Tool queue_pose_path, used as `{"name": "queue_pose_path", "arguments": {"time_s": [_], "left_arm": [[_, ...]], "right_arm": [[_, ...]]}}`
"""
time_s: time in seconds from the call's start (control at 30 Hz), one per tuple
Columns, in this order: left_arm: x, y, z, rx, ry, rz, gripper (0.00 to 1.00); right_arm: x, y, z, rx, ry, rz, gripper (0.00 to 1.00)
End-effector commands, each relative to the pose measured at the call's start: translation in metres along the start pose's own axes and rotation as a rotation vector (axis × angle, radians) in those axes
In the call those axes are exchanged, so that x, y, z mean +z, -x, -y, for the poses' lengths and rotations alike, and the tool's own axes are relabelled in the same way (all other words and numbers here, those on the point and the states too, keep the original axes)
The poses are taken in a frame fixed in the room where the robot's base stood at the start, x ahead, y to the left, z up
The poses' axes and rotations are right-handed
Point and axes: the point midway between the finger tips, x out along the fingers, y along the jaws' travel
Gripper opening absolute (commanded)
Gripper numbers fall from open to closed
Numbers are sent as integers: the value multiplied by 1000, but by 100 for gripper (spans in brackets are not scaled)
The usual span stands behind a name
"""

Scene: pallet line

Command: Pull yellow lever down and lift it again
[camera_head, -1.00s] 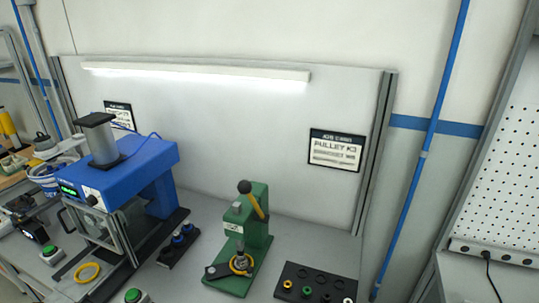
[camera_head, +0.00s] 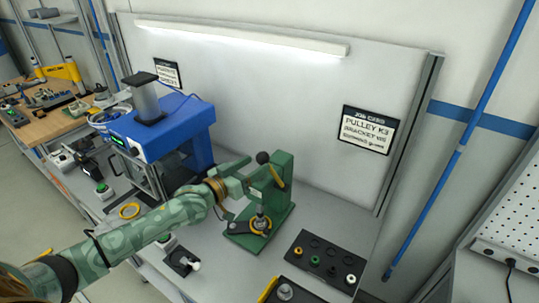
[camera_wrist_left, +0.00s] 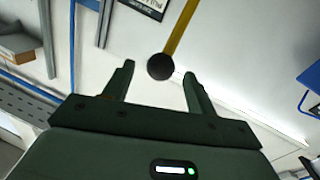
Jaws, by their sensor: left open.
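The yellow lever (camera_head: 276,177) is on the upper part of a green press (camera_head: 279,208). It slants, with its black ball knob (camera_head: 262,157) at the upper end. My left gripper (camera_head: 245,172) is open and empty, just left of the knob. In the left wrist view the knob (camera_wrist_left: 161,66) shows between the two open fingertips (camera_wrist_left: 159,73), with the yellow lever (camera_wrist_left: 181,27) running up from it. I see no finger clearly touching the knob. My right gripper is not in view.
A blue machine (camera_head: 162,138) stands left of the green press, behind my left arm. A black tray (camera_head: 311,248) with small coloured rings lies to the right. A white panel (camera_head: 290,110) stands behind the bench.

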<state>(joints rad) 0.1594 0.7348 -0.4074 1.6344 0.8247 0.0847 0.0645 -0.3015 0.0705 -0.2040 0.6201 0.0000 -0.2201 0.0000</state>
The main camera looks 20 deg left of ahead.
Motion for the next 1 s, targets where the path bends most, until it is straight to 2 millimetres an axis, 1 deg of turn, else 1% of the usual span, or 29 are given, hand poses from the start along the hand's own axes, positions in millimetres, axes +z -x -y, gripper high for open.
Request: {"name": "queue_pose_path", "arguments": {"time_s": [0.03, 0.1, 0.2, 0.3, 0.43, 0.7, 0.73, 0.77, 0.8, 0.87, 0.9, 0.93, 1.0], "left_arm": [[-2, -13, 0, 0, -2, -2, 57], [-1, -29, 0, -1, -1, -2, 57], [0, -46, 0, -1, -3, 0, 57], [0, -58, 0, -1, -1, 0, 57], [0, -66, 0, -1, -2, 0, 57], [1, -67, 0, -1, -2, 2, 57], [1, -67, 0, -1, -2, 2, 51], [1, -67, 0, -1, -2, 2, 43], [1, -67, 0, -1, -2, 2, 32], [1, -67, 0, -1, -2, 2, 15], [1, -67, 1, -1, -2, 2, 4], [1, -67, 1, -1, -2, 2, 0], [1, -67, 1, -1, -2, 1, 0]], "right_arm": [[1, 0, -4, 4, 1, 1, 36], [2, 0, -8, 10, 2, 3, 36], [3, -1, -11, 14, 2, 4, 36], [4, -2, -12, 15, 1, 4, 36], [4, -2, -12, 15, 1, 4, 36], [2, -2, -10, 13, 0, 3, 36], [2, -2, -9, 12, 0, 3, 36], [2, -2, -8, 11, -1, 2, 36], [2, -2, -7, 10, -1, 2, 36], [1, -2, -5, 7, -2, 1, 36], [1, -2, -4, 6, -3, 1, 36], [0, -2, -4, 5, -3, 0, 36], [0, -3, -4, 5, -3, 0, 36]]}}
